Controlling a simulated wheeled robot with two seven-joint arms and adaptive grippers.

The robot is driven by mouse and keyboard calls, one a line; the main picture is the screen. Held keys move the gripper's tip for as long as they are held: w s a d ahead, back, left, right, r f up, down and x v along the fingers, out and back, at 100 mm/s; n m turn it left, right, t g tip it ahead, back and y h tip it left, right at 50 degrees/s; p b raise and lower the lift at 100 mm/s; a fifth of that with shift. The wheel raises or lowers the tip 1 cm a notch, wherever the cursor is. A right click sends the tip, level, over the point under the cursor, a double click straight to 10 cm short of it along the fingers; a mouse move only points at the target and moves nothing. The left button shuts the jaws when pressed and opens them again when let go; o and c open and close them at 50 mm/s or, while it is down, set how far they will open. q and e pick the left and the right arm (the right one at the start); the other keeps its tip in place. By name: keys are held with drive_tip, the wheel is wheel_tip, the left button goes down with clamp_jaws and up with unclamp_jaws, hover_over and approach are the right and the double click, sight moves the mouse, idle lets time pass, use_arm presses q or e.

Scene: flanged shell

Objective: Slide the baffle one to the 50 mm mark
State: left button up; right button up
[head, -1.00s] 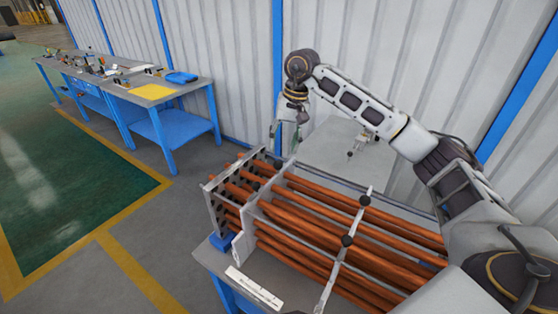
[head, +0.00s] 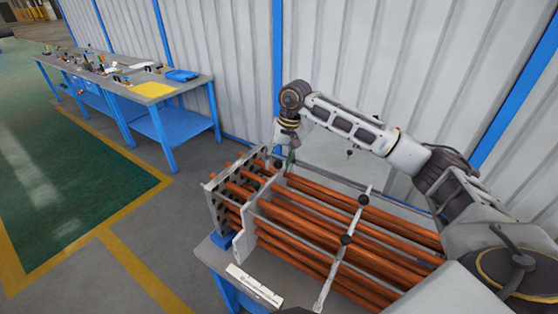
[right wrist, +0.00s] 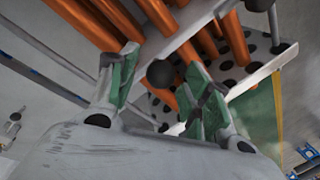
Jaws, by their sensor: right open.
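A bundle of copper-coloured rods (head: 310,215) passes through upright metal plates. The nearer-left plate (head: 244,238), which seems to be baffle one, stands just right of the perforated end plate (head: 217,212). My right gripper (head: 284,166) is over the far side of this plate, pointing down. In the right wrist view its green fingertips (right wrist: 160,75) are open, with a black knob (right wrist: 160,73) between them by the plate edge (right wrist: 190,31). I cannot tell whether they touch it. A white scale strip (head: 254,285) lies along the front; its marks are unreadable. My left gripper is not in view.
Another crossbar (head: 332,276) with black knobs (head: 346,240) crosses the rods further right. Blue-legged benches (head: 160,92) with tools stand at the far left. A corrugated wall (head: 235,60) is behind the bundle.

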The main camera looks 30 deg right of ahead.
clamp_jaws()
drive_tip(key=shift+s+d, duration=0.1)
drive_tip(key=shift+s+d+b, duration=0.35)
drive_tip(key=shift+s+d, duration=0.05)
drive_tip(key=shift+s, duration=0.3)
drive_tip(key=shift+s+d+b, duration=0.4)
drive_tip(key=shift+s, duration=0.25)
drive_tip(key=shift+s+d+b, duration=0.35)
drive_tip(key=shift+s+d, duration=0.05)
drive_tip(key=shift+s, duration=0.3)
unclamp_jaws()
drive_tip(key=shift+r, duration=0.2)
